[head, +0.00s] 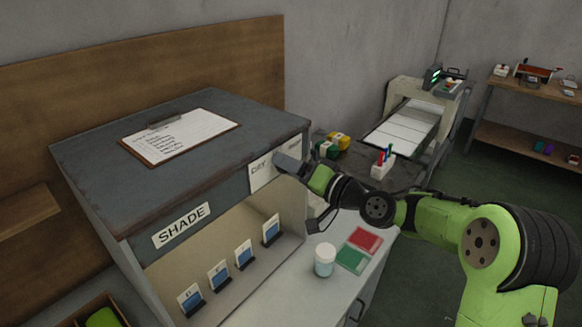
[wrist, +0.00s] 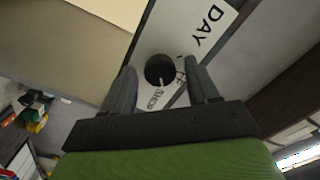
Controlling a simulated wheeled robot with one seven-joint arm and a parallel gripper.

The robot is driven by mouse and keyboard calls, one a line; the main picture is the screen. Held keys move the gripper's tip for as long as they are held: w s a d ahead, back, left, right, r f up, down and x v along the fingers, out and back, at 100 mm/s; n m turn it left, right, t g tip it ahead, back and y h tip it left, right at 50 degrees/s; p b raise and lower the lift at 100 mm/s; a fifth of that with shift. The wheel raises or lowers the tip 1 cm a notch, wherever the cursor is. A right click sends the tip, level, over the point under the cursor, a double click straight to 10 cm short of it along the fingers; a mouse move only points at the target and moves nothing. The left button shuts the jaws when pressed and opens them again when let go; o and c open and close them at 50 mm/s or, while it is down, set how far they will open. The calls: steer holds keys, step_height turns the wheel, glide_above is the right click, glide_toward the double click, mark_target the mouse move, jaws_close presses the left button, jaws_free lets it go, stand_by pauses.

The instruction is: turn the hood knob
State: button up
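The hood knob (wrist: 159,69) is a dark round knob on a white label plate (wrist: 215,12) in the wrist view. A short pale mark shows at its lower edge, near partly hidden lettering. The plate reads "DAY", and other words are partly covered. My gripper (wrist: 160,75) is open, with one finger on each side of the knob and visible gaps between. In the head view my gripper (head: 287,164) is at the front of the grey hood (head: 220,180), over the plate (head: 261,173), and hides the knob.
The hood is a shade booth with several small cards (head: 218,275) inside. A clipboard (head: 180,135) lies on top. A white jar (head: 324,260) and red and green swatches (head: 365,239) are on the counter below my arm. A pen holder (head: 383,167) stands behind.

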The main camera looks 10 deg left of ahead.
steer(key=b+v, duration=0.1)
steer(key=v, duration=1.4)
steer(key=shift+s+d+b, duration=0.2)
steer(key=shift+d+b, duration=0.15)
steer(key=shift+a+f, duration=0.1)
steer(key=s+a+f+n+g+h, duration=0.2)
steer(key=s+a+f+g+h, duration=0.1)
steer(key=s+f+h, duration=0.4)
steer(key=s+d+m+h+p, duration=0.1)
steer(key=s+d+m+h, duration=0.2)
steer(key=s+d+h, duration=0.5)
steer(key=s+d, duration=0.5)
steer(key=s, duration=0.4)
steer(key=shift+s+d+r+m+g, duration=0.15)
steer(key=shift+d+r+m+g, duration=0.15)
steer(key=shift+r+m, duration=0.1)
